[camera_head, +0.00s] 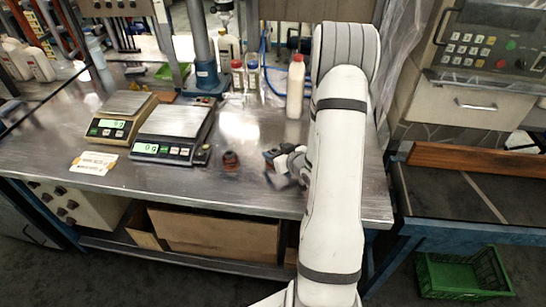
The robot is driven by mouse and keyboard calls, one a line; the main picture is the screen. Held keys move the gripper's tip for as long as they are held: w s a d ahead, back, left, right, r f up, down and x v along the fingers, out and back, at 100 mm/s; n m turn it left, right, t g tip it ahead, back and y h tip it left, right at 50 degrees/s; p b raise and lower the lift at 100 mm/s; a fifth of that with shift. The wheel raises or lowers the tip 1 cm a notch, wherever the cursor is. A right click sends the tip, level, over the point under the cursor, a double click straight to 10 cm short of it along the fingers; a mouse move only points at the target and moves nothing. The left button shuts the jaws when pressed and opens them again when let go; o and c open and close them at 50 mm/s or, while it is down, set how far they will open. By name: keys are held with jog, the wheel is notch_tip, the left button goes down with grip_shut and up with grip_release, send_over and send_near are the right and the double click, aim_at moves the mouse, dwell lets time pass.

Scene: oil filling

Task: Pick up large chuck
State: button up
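A small dark object with a reddish part (230,160), possibly the large chuck, sits on the metal workbench (245,192) to the right of the scales. It is too small to make out clearly. My gripper (270,163) is low over the bench, a short way to the right of this object and apart from it. My white arm hides part of the gripper. I cannot tell whether its fingers are open or shut.
Two digital scales (172,133) (121,117) and a paper label (93,163) lie to the left. A control panel (492,40) is at right. The bench front is clear.

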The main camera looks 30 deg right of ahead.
jog(key=shift+s, duration=0.1)
grip_shut()
dwell(0.5)
